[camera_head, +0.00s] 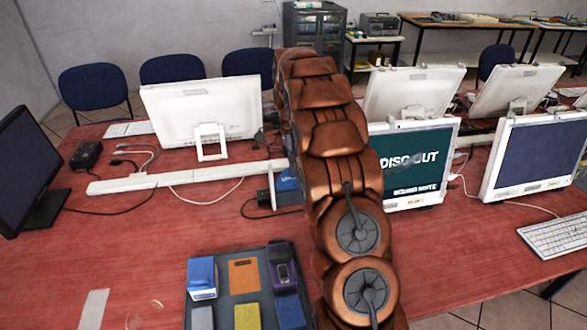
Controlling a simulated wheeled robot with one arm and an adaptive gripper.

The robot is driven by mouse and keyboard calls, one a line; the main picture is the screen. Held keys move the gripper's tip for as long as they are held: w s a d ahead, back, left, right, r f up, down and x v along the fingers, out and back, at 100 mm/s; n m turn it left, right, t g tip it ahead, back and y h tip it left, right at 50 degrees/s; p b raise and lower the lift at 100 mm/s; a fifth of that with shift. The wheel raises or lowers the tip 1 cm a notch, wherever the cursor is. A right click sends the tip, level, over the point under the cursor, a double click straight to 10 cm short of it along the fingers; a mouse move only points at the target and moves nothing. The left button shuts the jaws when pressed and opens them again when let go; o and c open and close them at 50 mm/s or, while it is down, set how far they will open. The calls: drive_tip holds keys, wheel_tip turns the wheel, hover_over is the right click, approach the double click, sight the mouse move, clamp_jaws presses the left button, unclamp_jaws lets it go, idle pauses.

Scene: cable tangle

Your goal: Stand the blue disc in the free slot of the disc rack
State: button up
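I cannot make out a blue disc or a disc rack. My copper-coloured arm rises through the middle of the view and hides part of the table behind it. My gripper does not show. A small blue box (288,181) with pale lettering stands partly behind the arm, with a dark object (264,199) beside it. A dark grey tray (228,252) lies at the bottom on the red table, cut off by the frame edge. It holds several coloured pieces, among them a blue one (202,278), an orange one (243,275) and a purple one (284,270).
Other monitors stand left (30,165), back left (203,108) and right (533,157). Loose cables and a pale cable duct (140,182) cross the red table (80,250). The front left is mostly bare.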

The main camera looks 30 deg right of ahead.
clamp_jaws()
drive_tip(key=p+v, duration=0.5)
drive_tip(key=v, duration=0.8)
idle(1.1)
drive_tip(key=shift+a, duration=0.1)
